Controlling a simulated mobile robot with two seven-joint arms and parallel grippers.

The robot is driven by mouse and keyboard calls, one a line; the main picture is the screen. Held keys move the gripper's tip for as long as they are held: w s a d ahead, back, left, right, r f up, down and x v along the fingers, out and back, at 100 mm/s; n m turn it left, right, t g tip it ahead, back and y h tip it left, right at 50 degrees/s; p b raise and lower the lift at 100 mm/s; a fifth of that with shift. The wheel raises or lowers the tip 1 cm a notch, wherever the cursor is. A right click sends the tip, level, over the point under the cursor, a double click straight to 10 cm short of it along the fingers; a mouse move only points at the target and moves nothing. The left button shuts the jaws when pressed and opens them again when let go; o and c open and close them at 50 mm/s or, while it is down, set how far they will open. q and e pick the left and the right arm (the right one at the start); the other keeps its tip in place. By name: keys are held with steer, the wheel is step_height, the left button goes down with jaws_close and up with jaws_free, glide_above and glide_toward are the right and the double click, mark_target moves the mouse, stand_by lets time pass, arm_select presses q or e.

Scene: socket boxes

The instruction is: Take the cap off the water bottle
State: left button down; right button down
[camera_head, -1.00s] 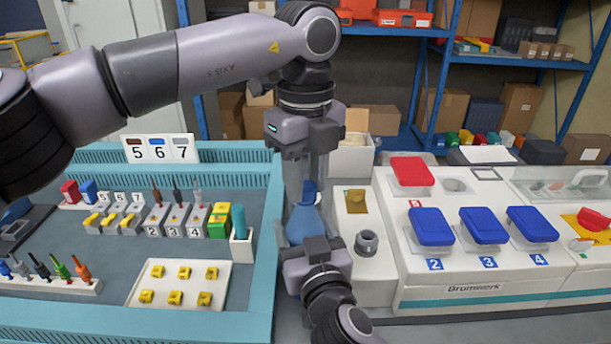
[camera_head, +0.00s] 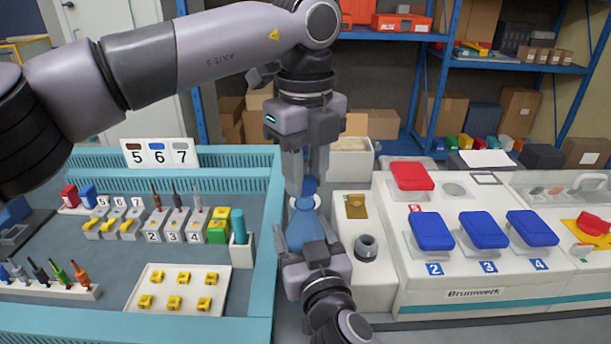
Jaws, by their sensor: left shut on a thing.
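The blue water bottle (camera_head: 304,232) is upright in the gap between the two benches. My right gripper (camera_head: 308,248) comes from below in the picture and holds the bottle; its fingertips are mostly hidden. Whether the cap is fully clear of the neck is hard to tell.
A teal-edged bench (camera_head: 262,270) at left carries yellow parts on a white tray (camera_head: 140,300), connectors and tools. A white machine (camera_head: 400,270) with blue and red lids stands close at right. Shelves with boxes are behind.

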mark_target(306, 181)
arm_select(q)
steer(key=shift+r, duration=0.2)
steer(key=shift+r, duration=2)
arm_select(e)
jaws_free()
arm_select(q)
steer(key=shift+s+f, duration=0.1)
